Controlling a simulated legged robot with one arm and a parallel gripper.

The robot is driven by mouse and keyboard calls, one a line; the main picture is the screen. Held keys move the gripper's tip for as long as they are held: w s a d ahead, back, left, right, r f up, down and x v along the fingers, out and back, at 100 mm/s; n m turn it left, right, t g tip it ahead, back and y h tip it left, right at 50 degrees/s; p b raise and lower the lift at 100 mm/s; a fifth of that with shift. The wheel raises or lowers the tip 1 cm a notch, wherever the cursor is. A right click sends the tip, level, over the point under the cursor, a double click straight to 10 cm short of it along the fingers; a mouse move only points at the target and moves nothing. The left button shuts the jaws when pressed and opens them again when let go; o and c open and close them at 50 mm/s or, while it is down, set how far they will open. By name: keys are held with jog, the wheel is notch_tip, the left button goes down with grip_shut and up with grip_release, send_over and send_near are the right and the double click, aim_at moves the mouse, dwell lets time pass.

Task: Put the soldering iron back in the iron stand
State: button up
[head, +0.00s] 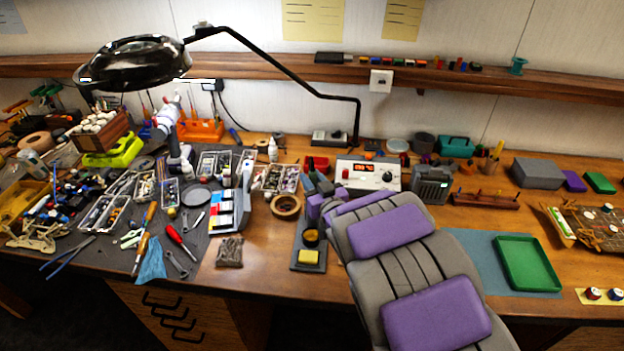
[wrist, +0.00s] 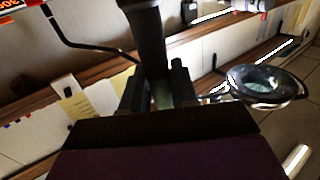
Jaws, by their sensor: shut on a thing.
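My gripper (head: 316,182) is above the back of the iron stand's dark base, beside the white soldering station. In the wrist view my gripper (wrist: 158,92) is shut on a dark, thick, bar-like thing (wrist: 150,45), which appears to be the soldering iron's handle. Its tip cannot be made out. The iron stand (head: 296,254) is a dark base with a yellow sponge (head: 309,257) at the front and a round brass-coloured cleaner (head: 311,237) behind it. My gripper and arm hide the back of the stand, so I cannot tell whether iron and stand touch.
The white soldering station (head: 367,174) with a red display stands behind. A tape roll (head: 286,206) lies to the left of the stand. A magnifier lamp (head: 137,62) arches over the cluttered left bench. A green tray (head: 527,264) lies to the right.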

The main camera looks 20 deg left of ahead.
jog(key=o, duration=1.1)
jog(key=shift+c, duration=0.2)
jog(key=shift+o, duration=0.2)
jog(key=o, duration=0.3)
jog(key=shift+o, duration=0.2)
jog(key=shift+s+d+r+p, duration=0.25)
jog(key=shift+s+d+r, duration=0.1)
jog(key=shift+s+d, duration=0.5)
jog(key=shift+s+d+r+p, duration=0.3)
jog(key=shift+s+d, duration=0.4)
jog(key=shift+s, duration=0.1)
jog(key=shift+s+d+r+p, duration=0.25)
jog(key=shift+s+d+r, duration=0.1)
jog(key=shift+s+d, duration=0.5)
